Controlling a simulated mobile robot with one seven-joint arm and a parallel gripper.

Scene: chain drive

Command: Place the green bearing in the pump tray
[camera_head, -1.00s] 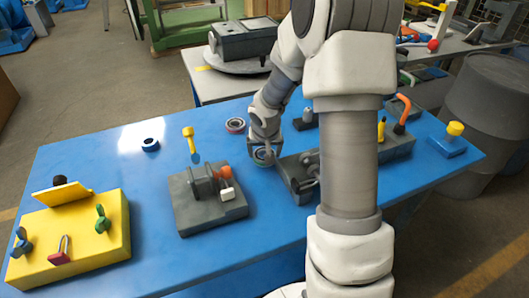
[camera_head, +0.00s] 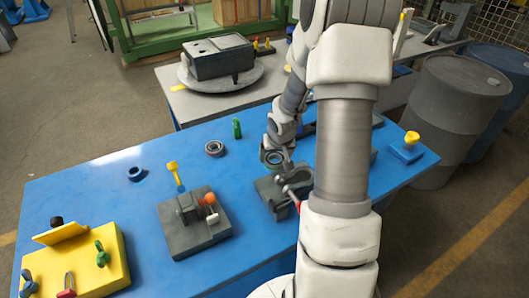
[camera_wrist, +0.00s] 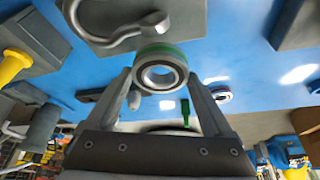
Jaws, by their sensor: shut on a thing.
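The green bearing (camera_wrist: 160,52) is a metal ring with a green outer band. In the wrist view it sits between the fingertips of my gripper (camera_wrist: 160,75), which is shut on it. In the head view the bearing (camera_head: 272,158) shows small below my wrist, above the blue table beside a dark grey fixture (camera_head: 270,190), and appears clear of the tabletop. I cannot tell which thing is the pump tray; my arm hides part of the table's right side.
A grey ring (camera_head: 214,148), a blue ring (camera_head: 136,173) and a green post (camera_head: 237,128) stand on the blue table (camera_head: 110,210). A grey block with a yellow-topped peg (camera_head: 195,222) and a yellow box (camera_head: 75,262) are at left. A round turntable (camera_head: 220,80) is behind.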

